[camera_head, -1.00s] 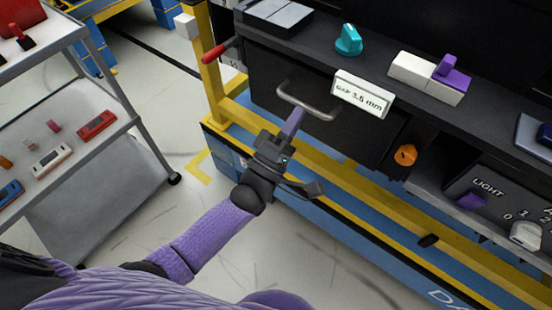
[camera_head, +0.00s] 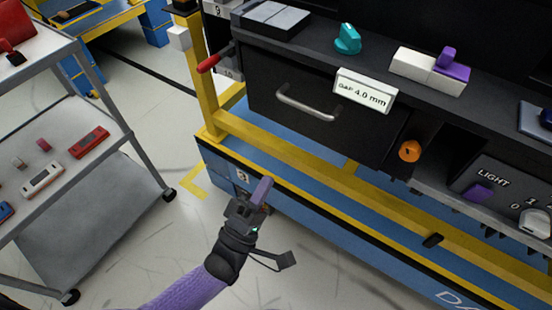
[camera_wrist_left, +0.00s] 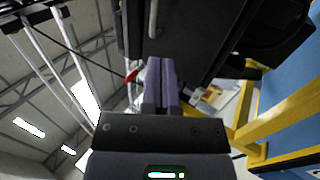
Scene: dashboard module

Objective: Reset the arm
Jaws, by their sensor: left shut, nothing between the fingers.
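My left gripper (camera_head: 261,190) is shut and empty, with its purple fingers pressed together. It is below and to the left of the black drawer front (camera_head: 285,118) with its metal handle (camera_head: 306,103), clear of both. A label on the drawer's upper right (camera_head: 364,91) reads "GAP 4.0 mm". In the left wrist view the closed purple fingers (camera_wrist_left: 161,82) stand before the dark underside of the module, touching nothing that I can see. My right gripper is not in view.
The yellow frame (camera_head: 300,185) and blue base run below the drawer. A red lever (camera_head: 215,58), teal knob (camera_head: 348,40), orange knob (camera_head: 409,151) and white-and-purple switch (camera_head: 428,70) are on the module. A grey cart (camera_head: 95,235) stands left, with open floor between.

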